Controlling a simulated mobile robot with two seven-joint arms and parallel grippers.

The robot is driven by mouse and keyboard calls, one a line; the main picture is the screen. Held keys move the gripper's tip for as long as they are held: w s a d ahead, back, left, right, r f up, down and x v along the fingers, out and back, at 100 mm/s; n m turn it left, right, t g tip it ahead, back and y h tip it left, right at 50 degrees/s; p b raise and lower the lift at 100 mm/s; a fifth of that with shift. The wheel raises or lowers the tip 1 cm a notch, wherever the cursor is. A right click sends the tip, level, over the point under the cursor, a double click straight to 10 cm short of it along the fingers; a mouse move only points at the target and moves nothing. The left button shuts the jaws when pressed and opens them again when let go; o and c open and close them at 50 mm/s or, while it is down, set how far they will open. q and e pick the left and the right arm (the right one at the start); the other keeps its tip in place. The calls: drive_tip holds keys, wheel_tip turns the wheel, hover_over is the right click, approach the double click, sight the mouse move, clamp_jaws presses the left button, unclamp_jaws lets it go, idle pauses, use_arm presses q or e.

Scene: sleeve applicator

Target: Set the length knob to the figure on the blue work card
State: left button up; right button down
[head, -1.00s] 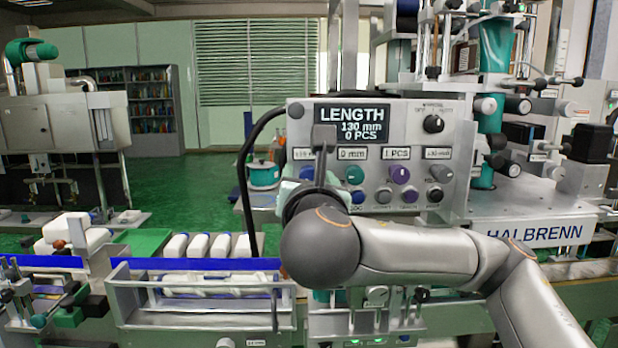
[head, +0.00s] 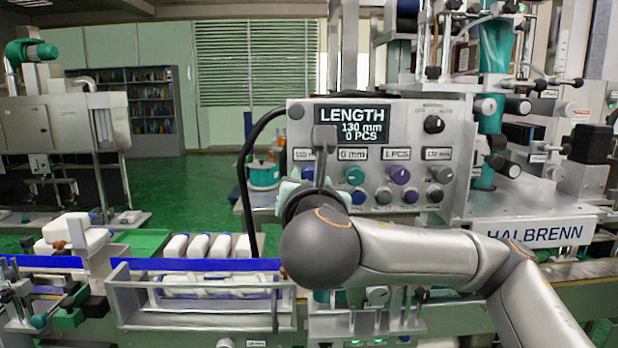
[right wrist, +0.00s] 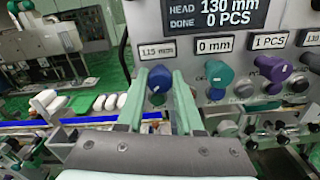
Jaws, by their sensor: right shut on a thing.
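The blue length knob (right wrist: 160,77) is on the left of the control panel, under a small window (right wrist: 157,49) that reads about 115 mm. In the right wrist view its cap shows between the two pale green fingers of my right gripper (right wrist: 160,92), which is shut on it. In the head view my right wrist and gripper (head: 302,192) hide most of that knob. The panel's display (head: 352,127) reads LENGTH, 130 mm and 0 PCS. I cannot make out the blue work card in these frames. My left gripper is out of view.
Close to the right of the grip are a teal knob (right wrist: 219,77) under a 0 mm window and a purple knob (right wrist: 273,69) under 1 PCS. Smaller knobs sit below. A black cable (head: 243,180) hangs left of the panel.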

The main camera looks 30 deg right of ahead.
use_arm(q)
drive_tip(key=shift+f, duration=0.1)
use_arm(e)
drive_tip(key=shift+m, duration=0.3)
drive_tip(key=shift+f+m, duration=0.1)
drive_tip(key=shift+m, duration=0.4)
drive_tip(key=m+b, duration=0.1)
drive_tip(key=m, duration=0.1)
drive_tip(key=shift+m, duration=0.3)
drive_tip(key=m+b, duration=0.1)
drive_tip(key=m, duration=0.3)
drive_tip(key=shift+m, duration=0.3)
drive_tip(key=m, duration=0.3)
drive_tip(key=shift+m, duration=0.3)
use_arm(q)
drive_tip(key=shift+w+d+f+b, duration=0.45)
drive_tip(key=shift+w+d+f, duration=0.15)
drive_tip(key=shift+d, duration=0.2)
use_arm(e)
drive_tip(key=shift+m, duration=10.5)
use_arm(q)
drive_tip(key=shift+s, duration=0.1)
